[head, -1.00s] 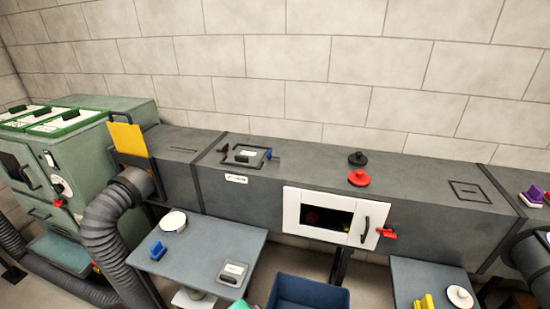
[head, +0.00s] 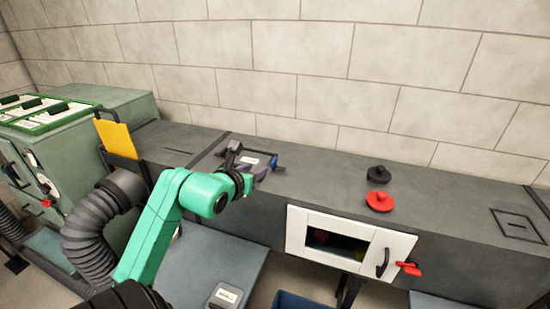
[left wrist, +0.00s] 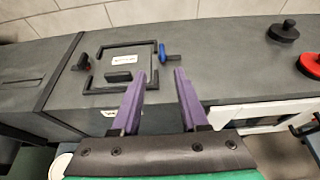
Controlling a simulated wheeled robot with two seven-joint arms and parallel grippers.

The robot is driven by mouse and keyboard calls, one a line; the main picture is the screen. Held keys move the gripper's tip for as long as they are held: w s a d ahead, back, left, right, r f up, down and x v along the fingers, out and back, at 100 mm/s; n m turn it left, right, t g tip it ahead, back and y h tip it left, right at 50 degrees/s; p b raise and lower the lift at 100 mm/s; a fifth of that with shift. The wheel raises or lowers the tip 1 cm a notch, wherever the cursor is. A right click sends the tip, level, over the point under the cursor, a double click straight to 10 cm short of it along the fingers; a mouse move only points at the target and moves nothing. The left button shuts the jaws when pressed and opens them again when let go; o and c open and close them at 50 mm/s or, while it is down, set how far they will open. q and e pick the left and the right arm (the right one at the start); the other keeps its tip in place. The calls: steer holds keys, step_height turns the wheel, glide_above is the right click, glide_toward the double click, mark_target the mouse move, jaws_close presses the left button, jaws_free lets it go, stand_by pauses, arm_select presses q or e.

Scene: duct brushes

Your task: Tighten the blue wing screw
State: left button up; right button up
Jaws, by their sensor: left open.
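The blue wing screw (head: 276,168) is on the right side of a small framed hatch on top of the grey duct. It shows more clearly in the left wrist view (left wrist: 163,53), upright beside the hatch frame, with a dark stem pointing right. The hatch plate (left wrist: 124,61) carries a white label and a black handle. A dark clamp (left wrist: 82,62) is on its left side. My left gripper (left wrist: 164,76) has purple fingers, spread apart and empty. In the left wrist view the screw appears just beyond and between the fingertips. My right gripper is not in view.
A black knob (head: 377,175) and a red knob (head: 379,201) stand on the duct to the right. A white door (head: 345,240) with a red latch (head: 409,268) is on the duct's front. A yellow plate (head: 118,139) stands up at the left. A grey table (head: 225,265) is below.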

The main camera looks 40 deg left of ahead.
arm_select(q)
steer(key=p, duration=0.2)
glide_toward(273, 161)
steer(key=shift+w+a+r, duration=0.15)
steer(key=shift+w+a, duration=0.05)
steer(key=shift+w, duration=0.15)
steer(key=x, duration=0.4)
steer(key=p+x, duration=0.1)
steer(key=x, duration=0.3)
steer(key=shift+f, duration=0.3)
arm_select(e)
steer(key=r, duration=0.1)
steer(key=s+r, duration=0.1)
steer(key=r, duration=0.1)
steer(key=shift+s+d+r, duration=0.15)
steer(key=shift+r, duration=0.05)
arm_select(q)
steer(key=shift+w+f, duration=0.1)
jaws_close()
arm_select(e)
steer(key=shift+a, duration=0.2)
